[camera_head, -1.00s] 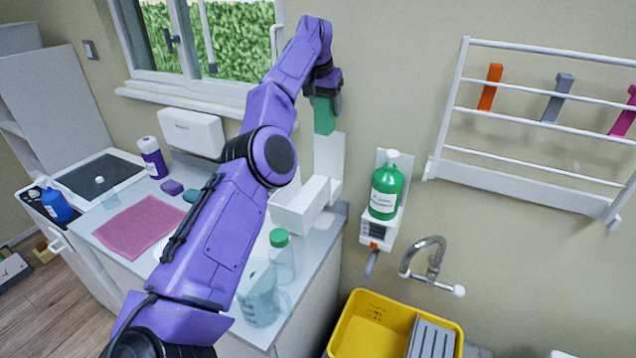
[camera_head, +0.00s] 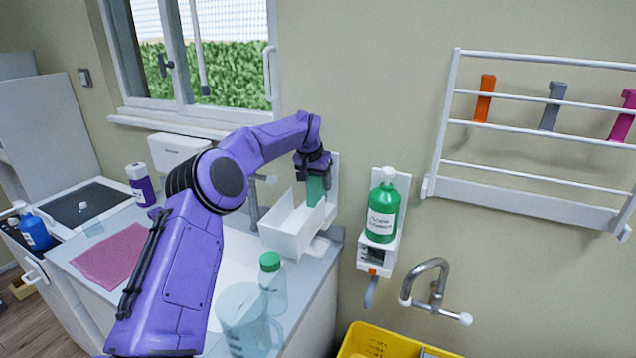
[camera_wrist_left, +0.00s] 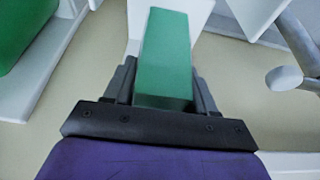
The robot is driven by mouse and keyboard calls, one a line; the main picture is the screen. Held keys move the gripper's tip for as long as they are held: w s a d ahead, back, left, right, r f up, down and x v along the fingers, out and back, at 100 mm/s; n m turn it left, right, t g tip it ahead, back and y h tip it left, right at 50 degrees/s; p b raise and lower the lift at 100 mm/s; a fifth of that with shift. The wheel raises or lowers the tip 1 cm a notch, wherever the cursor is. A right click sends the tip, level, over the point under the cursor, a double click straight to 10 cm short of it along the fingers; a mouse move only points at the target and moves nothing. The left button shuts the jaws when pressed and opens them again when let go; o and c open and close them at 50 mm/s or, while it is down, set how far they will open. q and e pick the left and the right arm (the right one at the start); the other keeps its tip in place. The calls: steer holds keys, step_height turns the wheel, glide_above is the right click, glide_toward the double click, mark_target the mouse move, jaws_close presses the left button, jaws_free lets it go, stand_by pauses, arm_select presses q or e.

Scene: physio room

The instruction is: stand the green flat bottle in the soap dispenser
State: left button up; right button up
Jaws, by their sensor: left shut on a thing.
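My left gripper (camera_head: 315,168) is shut on the green flat bottle (camera_head: 315,191), which hangs upright below the fingers. The bottle fills the middle of the left wrist view (camera_wrist_left: 165,60). The white soap dispenser (camera_head: 284,238) is on the wall over the counter's right end, its open box-like front facing out to the left. The bottle is right at the dispenser, in front of its white back plate (camera_head: 333,178). The bottle's lower end is close to the box's rim; I cannot tell whether it is inside or touching. My right gripper is not in view.
A second wall dispenser (camera_head: 368,252) holds a green pump bottle (camera_head: 382,212) just right. A tap (camera_head: 432,285) and yellow bin (camera_head: 368,342) are below. A clear green-capped bottle (camera_head: 272,283) and jug (camera_head: 250,325) stand on the counter near my arm.

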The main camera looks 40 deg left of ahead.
arm_select(q)
steer(key=shift+f, duration=0.3)
steer(key=o, duration=1.2)
steer(key=shift+r, duration=0.2)
steer(key=b+v, duration=0.2)
steer(key=v, duration=0.2)
steer(key=shift+s+r, duration=0.1)
steer(key=shift+r, duration=0.1)
steer(key=b+v, duration=0.1)
steer(key=v, duration=0.6)
steer(key=shift+s+r, duration=0.1)
steer(key=shift+r, duration=0.1)
